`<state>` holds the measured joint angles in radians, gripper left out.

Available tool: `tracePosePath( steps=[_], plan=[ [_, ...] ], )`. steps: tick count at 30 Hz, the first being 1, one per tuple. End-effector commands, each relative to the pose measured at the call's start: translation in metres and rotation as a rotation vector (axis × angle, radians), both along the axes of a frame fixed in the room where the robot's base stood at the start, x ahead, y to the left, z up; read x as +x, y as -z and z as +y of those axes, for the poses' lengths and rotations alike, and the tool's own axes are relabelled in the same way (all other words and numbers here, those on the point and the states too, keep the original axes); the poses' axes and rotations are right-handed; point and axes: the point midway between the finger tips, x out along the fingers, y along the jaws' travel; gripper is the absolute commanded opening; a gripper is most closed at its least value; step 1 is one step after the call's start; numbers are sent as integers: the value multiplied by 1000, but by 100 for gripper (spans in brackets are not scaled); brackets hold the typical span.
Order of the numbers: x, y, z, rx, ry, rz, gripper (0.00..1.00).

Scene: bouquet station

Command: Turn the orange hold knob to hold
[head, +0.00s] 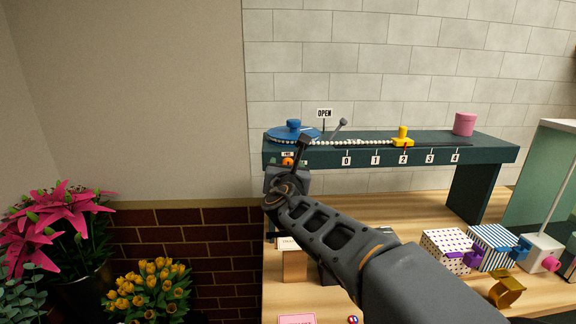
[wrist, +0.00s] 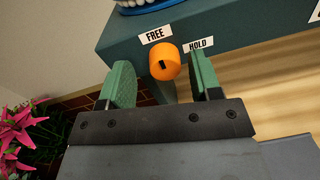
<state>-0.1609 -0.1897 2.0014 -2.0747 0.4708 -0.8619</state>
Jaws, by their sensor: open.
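The orange hold knob (wrist: 165,62) sits on the dark front face of the raised shelf, between the FREE label (wrist: 156,36) and the HOLD label (wrist: 198,45). In the head view the knob (head: 288,161) is small and partly covered by my arm. My gripper (wrist: 162,78) is open, with one green finger to the left and one to the right of the knob. Whether either finger touches the knob I cannot tell. In the head view my gripper (head: 287,178) is at the shelf's left end.
On the shelf (head: 490,153) are a blue disc (head: 280,135), a string of white beads, a yellow slider (head: 403,138) and a pink cylinder (head: 464,124). An OPEN sign (head: 324,113) stands behind. Patterned boxes (head: 446,247) are on the wooden table, and flowers (head: 150,287) stand left.

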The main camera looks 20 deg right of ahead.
Motion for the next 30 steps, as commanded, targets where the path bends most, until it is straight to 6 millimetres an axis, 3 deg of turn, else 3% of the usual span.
tracePosePath(
  steps=[11,27,30],
  plan=[
    [2,0,-8,1,14,0,58],
    [1,0,-7,1,11,-1,9],
    [2,0,-7,4,10,-1,9]
  ],
)
